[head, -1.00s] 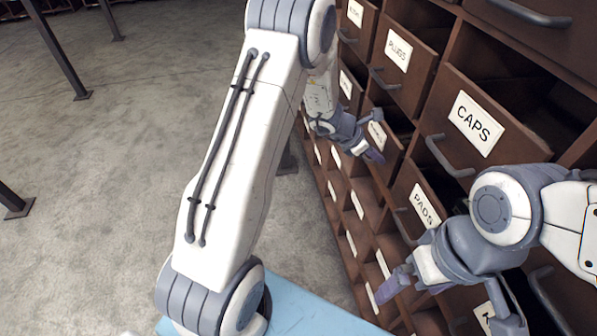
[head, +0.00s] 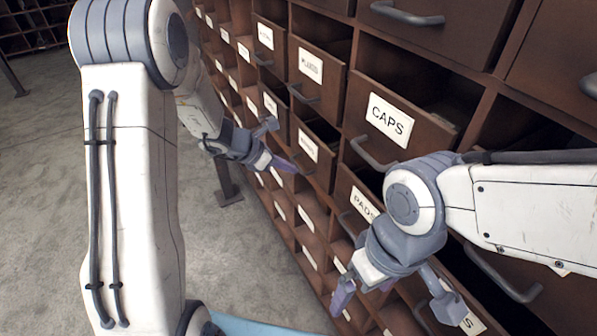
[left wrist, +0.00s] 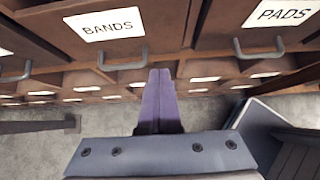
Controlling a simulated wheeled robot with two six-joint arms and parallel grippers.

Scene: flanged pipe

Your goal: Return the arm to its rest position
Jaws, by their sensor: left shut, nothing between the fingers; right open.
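My left gripper (head: 284,163) is in front of the drawer cabinet in the head view, at the end of the white left arm. In the left wrist view its purple fingers (left wrist: 158,100) are closed together with nothing between them. They point toward the drawers, below the handle of the BANDS drawer (left wrist: 148,30). My right gripper (head: 392,300) is at the lower right of the head view, with its fingers spread wide apart and empty, in front of the lower drawers.
The brown cabinet has labelled drawers, several of them pulled out, including CAPS (head: 405,110) and PADS (head: 352,195). Metal handles stick out from their fronts. Grey floor (head: 235,255) lies open at the left. A light blue surface (head: 265,325) shows at the bottom.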

